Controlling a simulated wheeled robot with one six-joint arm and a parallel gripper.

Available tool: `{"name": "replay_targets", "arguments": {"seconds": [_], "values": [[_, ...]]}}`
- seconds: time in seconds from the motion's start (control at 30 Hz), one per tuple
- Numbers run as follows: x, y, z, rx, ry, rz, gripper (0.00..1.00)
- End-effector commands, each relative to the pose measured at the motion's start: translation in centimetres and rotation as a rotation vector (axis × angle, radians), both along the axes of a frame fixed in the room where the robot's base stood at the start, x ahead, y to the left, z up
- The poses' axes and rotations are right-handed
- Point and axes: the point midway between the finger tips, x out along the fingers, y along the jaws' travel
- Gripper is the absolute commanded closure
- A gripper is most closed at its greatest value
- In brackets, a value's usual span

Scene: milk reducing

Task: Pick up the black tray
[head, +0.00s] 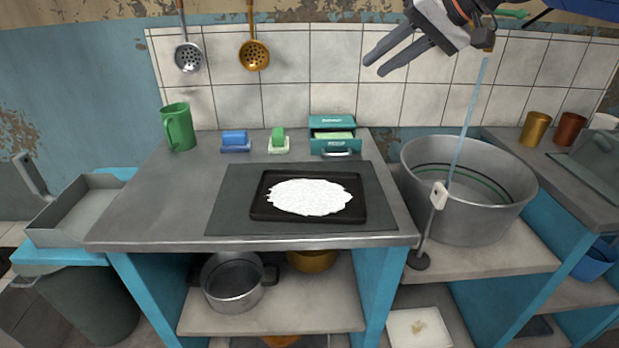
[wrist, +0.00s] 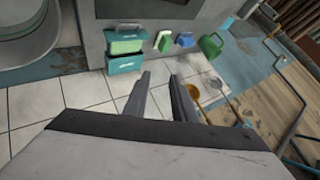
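The black tray (head: 260,211) lies flat on a dark grey mat (head: 222,215) on the metal counter in the head view. A white, irregular patch (head: 309,197) covers much of its middle. My gripper (head: 374,65) is in the upper right of the head view, raised in front of the tiled wall, well above the tray and apart from it. In the wrist view my gripper (wrist: 161,82) shows two fingers spread with a gap and nothing between them. The tray is not clearly visible in the wrist view.
Behind the tray stand a green mug (head: 179,128), a blue block (head: 235,140), a green block (head: 278,141) and a teal box (head: 333,135). A large metal pot (head: 468,205) stands right of the counter. A thin upright rod (head: 462,130) rises beside it. Counter left of the mat is clear.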

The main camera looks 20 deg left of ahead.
Motion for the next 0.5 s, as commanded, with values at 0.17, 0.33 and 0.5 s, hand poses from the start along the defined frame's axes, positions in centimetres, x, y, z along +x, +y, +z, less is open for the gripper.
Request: {"name": "replay_targets", "arguments": {"seconds": [0.17,0.33,0.5], "values": [[-4.7,4.2,-2.4,-0.199,-0.06,0.294,0.76],[-9.0,6.6,-4.4,-0.382,-0.118,0.57,0.76],[-13.0,8.2,-5.8,-0.556,-0.175,0.842,0.76]]}}
